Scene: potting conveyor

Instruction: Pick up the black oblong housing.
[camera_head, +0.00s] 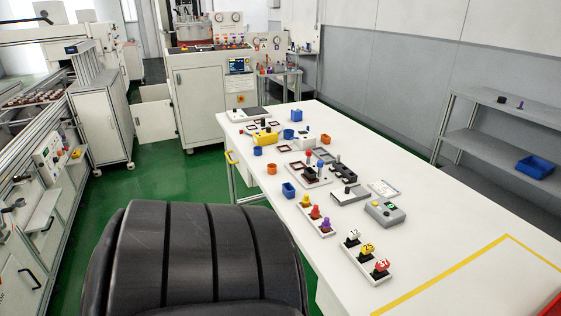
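A small dark, oblong block (344,173) lies on the long white table (450,215), near its middle. It looks like the black oblong housing, but it is small here and its details cannot be made out. It lies just right of a board with red and blue knobs (311,174) and behind a grey box (351,194). Neither my left nor my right gripper is in view.
Trays of colored knobs (316,219) and numbered blocks (367,256) stand nearer. The table's right side is clear. A large black ribbed form (195,260) fills the foreground.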

